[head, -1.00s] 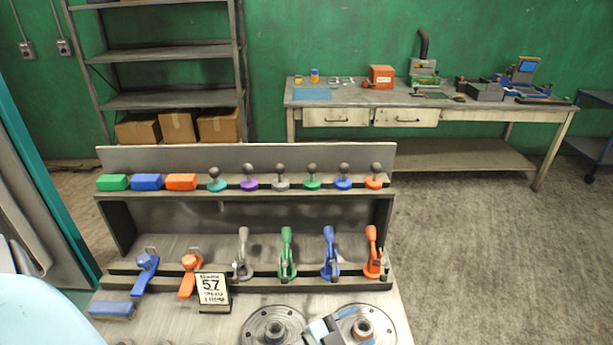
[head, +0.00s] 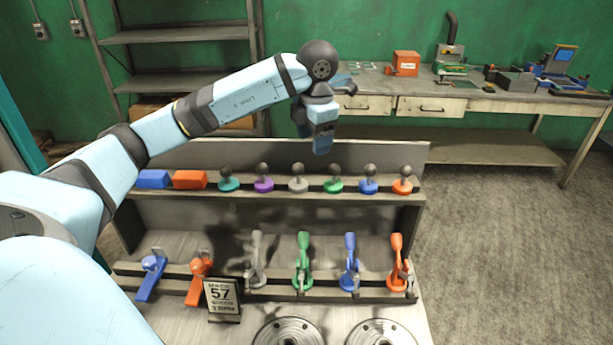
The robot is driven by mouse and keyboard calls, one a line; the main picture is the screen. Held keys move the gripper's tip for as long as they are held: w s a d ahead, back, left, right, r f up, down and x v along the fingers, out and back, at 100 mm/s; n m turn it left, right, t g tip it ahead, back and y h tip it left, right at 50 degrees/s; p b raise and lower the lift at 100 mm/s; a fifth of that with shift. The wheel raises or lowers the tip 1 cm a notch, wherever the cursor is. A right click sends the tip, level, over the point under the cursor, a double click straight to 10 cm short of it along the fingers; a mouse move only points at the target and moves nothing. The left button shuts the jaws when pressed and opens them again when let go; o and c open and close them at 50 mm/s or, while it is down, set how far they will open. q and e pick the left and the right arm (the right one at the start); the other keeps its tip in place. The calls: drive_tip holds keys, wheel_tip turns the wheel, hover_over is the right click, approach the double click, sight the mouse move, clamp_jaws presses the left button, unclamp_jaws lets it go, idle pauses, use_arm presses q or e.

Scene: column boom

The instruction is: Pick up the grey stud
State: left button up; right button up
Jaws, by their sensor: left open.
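The grey stud (head: 298,181) stands upright on the upper shelf of the rack, a dark ball knob on a grey round base. It is between the purple stud (head: 264,181) and the green stud (head: 333,182). My left gripper (head: 314,142) hangs fingers down above the upper shelf, above and slightly right of the grey stud in the picture. It is open and empty, apart from the stud. My right gripper is not in view.
Teal (head: 228,182), blue (head: 368,184) and orange (head: 402,184) studs share the shelf, with blue and orange blocks (head: 190,180) at left. Clamps, including a grey one (head: 256,262), stand on the lower ledge, with a number sign (head: 222,300) in front.

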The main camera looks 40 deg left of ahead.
sight(299, 164)
use_arm(q)
drive_tip(key=shift+n+y, duration=0.3)
drive_tip(key=shift+y, duration=0.3)
drive_tip(key=a+f, duration=0.1)
drive_tip(key=f, duration=0.1)
drive_tip(key=a+f, duration=0.1)
drive_tip(key=f, duration=0.1)
drive_tip(key=a+f, duration=0.1)
drive_tip(key=a, duration=0.1)
drive_tip(key=shift+w+a+f, duration=0.1)
drive_tip(key=shift+w+f, duration=0.05)
drive_tip(key=shift+f, duration=0.25)
drive_tip(key=f+p, duration=0.1)
drive_tip(key=f, duration=0.1)
drive_tip(key=a+f+p, duration=0.1)
drive_tip(key=f, duration=0.2)
drive_tip(key=shift+f, duration=0.3)
drive_tip(key=shift+w, duration=0.1)
drive_tip(key=shift+c, duration=1.1)
drive_tip(key=c, duration=0.8)
drive_tip(key=shift+r, duration=0.1)
